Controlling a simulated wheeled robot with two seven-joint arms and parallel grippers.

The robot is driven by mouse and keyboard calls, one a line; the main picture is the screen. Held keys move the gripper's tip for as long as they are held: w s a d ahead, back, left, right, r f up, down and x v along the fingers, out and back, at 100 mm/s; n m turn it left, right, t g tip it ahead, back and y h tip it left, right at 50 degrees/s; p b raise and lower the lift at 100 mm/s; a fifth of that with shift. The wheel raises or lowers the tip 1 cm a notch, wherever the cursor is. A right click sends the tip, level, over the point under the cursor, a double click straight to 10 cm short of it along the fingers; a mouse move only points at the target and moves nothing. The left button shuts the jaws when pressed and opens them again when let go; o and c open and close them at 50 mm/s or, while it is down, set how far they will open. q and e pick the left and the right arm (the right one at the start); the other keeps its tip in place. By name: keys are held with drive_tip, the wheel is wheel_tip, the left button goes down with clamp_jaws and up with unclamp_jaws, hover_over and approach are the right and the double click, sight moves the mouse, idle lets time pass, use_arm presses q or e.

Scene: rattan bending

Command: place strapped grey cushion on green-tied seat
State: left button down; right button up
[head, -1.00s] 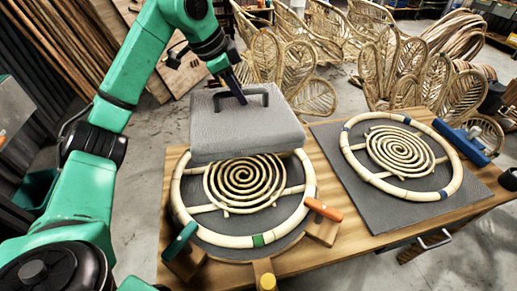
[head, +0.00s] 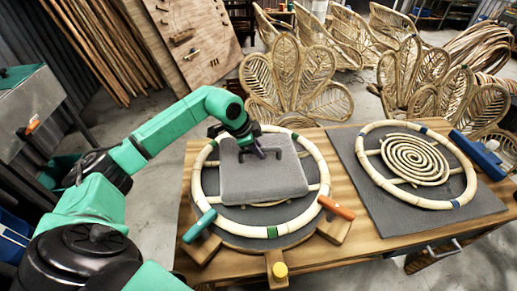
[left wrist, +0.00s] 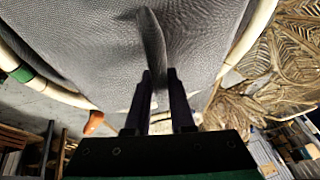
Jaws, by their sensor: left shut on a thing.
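In the left wrist view, the fingers (left wrist: 159,85) pinch the strap (left wrist: 151,45) against the cushion's grey weave (left wrist: 75,45). The ring's green tie (left wrist: 22,73) shows there at the left. My right gripper is not in view.
A blue-tied seat (head: 454,203) lies on a dark mat (head: 400,215) at the right of the wooden bench (head: 345,235). Clamps with teal (head: 199,226), orange (head: 336,207) and yellow (head: 280,270) parts edge the green-tied seat. Rattan chair backs (head: 300,75) stand behind.

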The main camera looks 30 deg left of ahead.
use_arm(q)
drive_tip(key=c, duration=0.9)
unclamp_jaws()
drive_tip(key=shift+f, duration=0.15)
drive_tip(key=shift+o, duration=0.7)
drive_tip(key=shift+w, duration=0.1)
drive_tip(key=b+v, duration=0.2)
drive_tip(key=v, duration=1)
